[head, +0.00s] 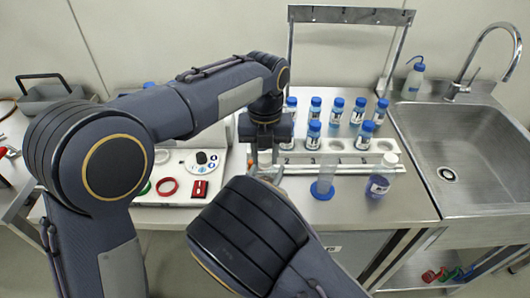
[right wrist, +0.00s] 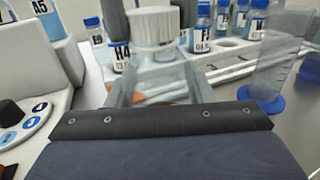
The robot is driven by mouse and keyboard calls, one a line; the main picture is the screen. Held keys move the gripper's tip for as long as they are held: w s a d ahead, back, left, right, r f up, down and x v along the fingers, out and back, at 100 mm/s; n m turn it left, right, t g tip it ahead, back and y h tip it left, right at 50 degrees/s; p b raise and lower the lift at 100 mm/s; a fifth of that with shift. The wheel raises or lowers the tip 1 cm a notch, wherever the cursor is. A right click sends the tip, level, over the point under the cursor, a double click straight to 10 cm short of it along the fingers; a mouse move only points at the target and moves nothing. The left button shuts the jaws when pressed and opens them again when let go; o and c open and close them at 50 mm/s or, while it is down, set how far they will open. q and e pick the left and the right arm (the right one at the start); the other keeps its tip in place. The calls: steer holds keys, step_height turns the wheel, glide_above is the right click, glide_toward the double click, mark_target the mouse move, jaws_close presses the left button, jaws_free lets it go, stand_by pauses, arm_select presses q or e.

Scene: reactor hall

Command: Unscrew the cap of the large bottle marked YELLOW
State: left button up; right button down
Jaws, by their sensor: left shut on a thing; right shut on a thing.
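A white ribbed cap (right wrist: 155,25) shows between two dark fingers in the right wrist view. Those fingers belong to my left gripper (head: 264,152), which reaches down from above and is shut on the cap. Under the cap is a clear bottle body (right wrist: 160,85) with some orange on it; its marking is not readable. My right gripper (right wrist: 160,92) is shut around this body, below the cap. In the head view my right forearm and wrist hide most of the bottle and the right fingers. I cannot tell whether the cap has turned on the neck.
A white rack (head: 335,160) with several blue-capped vials stands just right of the grippers. A blue-based cylinder (head: 323,180) and a white-capped bottle (head: 379,184) stand in front of it. A sink (head: 470,150) is at the right. A white device (head: 180,170) stands left.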

arm_select(q)
steer(key=n, duration=0.7)
steer(key=shift+n, duration=0.3)
steer(key=n, duration=1.5)
steer(key=shift+r, duration=0.1)
steer(key=n, duration=2.8)
steer(key=shift+n, duration=0.4)
steer(key=n, duration=0.2)
steer(key=shift+n, duration=0.3)
steer(key=shift+r, duration=0.15)
